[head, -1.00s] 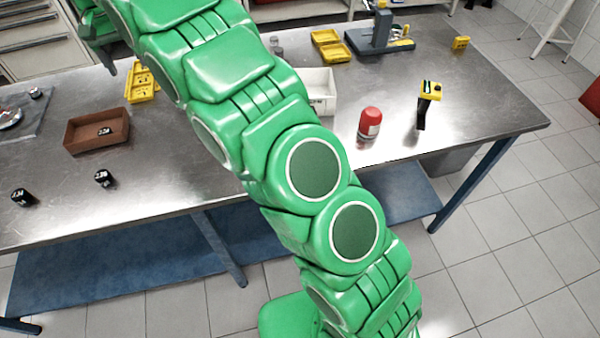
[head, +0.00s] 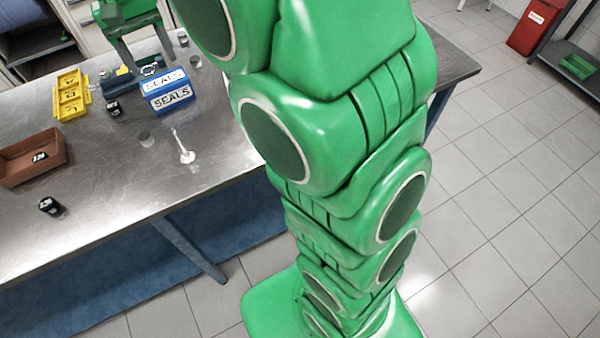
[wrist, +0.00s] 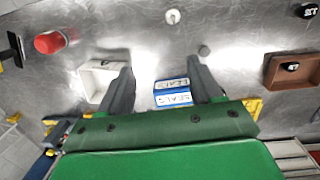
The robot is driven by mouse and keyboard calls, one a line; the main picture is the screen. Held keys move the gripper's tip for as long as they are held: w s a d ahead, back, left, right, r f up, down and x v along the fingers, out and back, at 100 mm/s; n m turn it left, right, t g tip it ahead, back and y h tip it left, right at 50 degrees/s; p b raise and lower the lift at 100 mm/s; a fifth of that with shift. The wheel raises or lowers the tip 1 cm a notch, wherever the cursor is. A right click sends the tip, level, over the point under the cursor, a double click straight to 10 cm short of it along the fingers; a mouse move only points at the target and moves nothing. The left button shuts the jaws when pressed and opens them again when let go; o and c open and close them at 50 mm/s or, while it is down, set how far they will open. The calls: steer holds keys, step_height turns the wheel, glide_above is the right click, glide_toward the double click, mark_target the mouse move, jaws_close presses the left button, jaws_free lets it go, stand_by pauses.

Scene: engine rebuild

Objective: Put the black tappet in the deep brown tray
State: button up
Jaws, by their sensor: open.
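The deep brown tray (head: 58,150) is at the left edge of the head view. It also shows at the right of the wrist view (wrist: 272,72). A black tappet with white marking (head: 40,157) lies inside it. Another black tappet (head: 50,206) stands on the table in front of the tray, and shows at the wrist view's upper right (wrist: 306,10). A third dark piece (head: 113,108) is beside the yellow tray. My gripper (head: 153,66) is open and empty behind the blue SEALS box; its fingers (wrist: 160,66) straddle that box in the wrist view.
The blue SEALS box (head: 168,104) stands near a grey cylinder (head: 147,138) and a white valve-shaped part (head: 185,154). A yellow tray (head: 71,97) is farther left. A white bin (wrist: 98,84) and red can (wrist: 50,42) are at the wrist view's left.

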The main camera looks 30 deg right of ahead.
steer(key=s+d+f, duration=0.2)
steer(key=s+d, duration=0.2)
steer(key=s, duration=0.6)
steer(key=s+d+f, duration=0.3)
steer(key=s+d, duration=0.2)
steer(key=s, duration=0.6)
steer(key=s+d+f+g, duration=0.1)
steer(key=s+d+f, duration=0.2)
steer(key=s, duration=0.7)
steer(key=shift+s+d+f+m+y, duration=0.3)
steer(key=shift+s+d, duration=0.1)
steer(key=shift+d, duration=0.65)
